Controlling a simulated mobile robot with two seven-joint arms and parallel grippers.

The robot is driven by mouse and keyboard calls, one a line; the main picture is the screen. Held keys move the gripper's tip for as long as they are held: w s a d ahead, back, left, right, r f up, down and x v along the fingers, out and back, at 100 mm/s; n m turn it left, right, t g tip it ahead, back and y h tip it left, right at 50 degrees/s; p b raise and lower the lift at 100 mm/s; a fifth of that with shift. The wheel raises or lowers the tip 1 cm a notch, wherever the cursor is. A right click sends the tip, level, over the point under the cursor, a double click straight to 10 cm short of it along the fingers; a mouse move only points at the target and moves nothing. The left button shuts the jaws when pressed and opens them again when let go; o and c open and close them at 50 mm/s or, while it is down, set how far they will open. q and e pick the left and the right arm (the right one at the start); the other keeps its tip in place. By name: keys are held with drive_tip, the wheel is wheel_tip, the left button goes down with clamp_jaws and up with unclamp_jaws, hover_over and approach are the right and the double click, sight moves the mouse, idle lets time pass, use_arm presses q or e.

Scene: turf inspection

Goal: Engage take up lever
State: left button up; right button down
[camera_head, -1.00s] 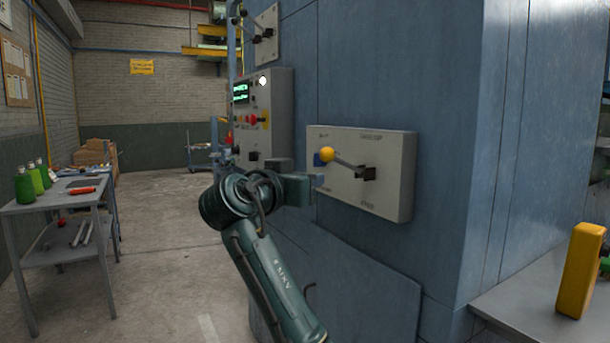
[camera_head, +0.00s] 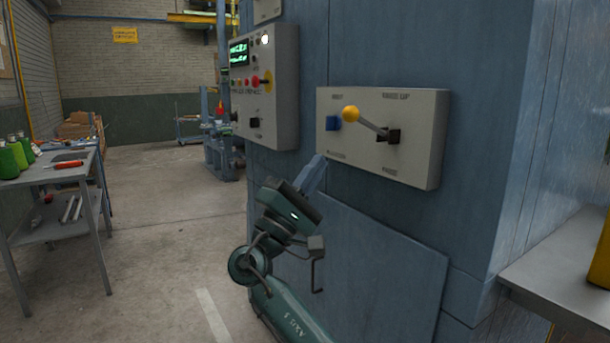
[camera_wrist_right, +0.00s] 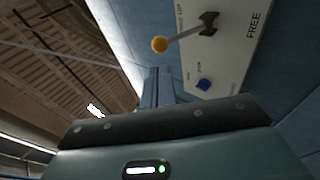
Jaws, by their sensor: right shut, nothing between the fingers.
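The take-up lever (camera_head: 372,124) is a grey rod with a yellow ball knob (camera_head: 351,114) on a pale control panel (camera_head: 425,160). It points to the left and slightly up from its dark pivot. A blue button (camera_head: 333,123) sits left of the knob. My right gripper (camera_head: 317,165) is shut and empty, just below the panel's lower left edge, apart from the lever. My left gripper is not in view.
A second control box (camera_head: 283,110) with a green display and buttons is on the machine to the left. A grey bench (camera_head: 570,265) is at right. The floor between is clear.

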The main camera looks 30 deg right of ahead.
sight(346, 115)
drive_tip(key=p+x, duration=0.2)
drive_tip(key=x, duration=0.7)
drive_tip(key=shift+p, duration=0.3)
wheel_tip(346, 115, up, 2)
drive_tip(key=shift+d+r+m+g+y, duration=0.15)
drive_tip(key=shift+m+g+y, duration=0.35)
drive_tip(key=shift+y, duration=0.3)
drive_tip(key=shift+r, duration=0.1)
